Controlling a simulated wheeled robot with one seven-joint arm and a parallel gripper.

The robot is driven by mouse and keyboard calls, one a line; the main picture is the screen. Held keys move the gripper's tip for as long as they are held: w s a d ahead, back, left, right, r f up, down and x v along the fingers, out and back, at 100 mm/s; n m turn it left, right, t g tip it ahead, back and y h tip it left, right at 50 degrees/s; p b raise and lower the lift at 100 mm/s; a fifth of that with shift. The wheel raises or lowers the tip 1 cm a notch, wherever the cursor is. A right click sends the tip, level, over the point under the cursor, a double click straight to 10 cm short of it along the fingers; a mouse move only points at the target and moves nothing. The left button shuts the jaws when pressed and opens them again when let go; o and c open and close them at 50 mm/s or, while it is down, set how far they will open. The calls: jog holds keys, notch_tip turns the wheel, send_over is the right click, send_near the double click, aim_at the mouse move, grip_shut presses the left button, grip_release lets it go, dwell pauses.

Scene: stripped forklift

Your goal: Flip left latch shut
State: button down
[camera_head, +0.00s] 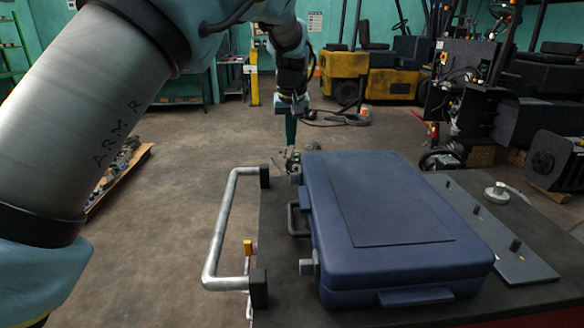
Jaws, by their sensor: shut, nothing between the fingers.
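A closed dark blue case (400,220) lies flat on a dark table top. Its handle (292,220) and two grey latches are on the side facing picture left. The far latch (296,177) is near the case's far corner. The near latch (308,266) sticks out from the case side and shows clearly. My gripper (291,160) points down at the far corner, just beyond or above the far latch. It is small in view and looks shut and empty. I cannot tell whether it touches the latch, or how far that latch is turned.
A metal rail (220,228) stands out from the table's left edge, beside the case. A grey plate with pegs (490,225) lies right of the case, with a round metal part (497,191) beyond. Forklifts stand behind.

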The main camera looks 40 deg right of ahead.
aim_at(296, 178)
jog(key=shift+s+d, duration=0.15)
jog(key=shift+f, duration=0.1)
jog(key=p+x, duration=0.3)
jog(key=x, duration=0.5)
jog(key=shift+f, duration=0.3)
jog(key=shift+d+f+p, duration=0.1)
jog(key=shift+f+p, duration=0.25)
jog(key=shift+s+a+p, duration=0.4)
jog(key=shift+s+a, duration=0.35)
jog(key=shift+s, duration=0.1)
jog(key=shift+s+a+f, duration=0.15)
jog(key=shift+s+a, duration=0.3)
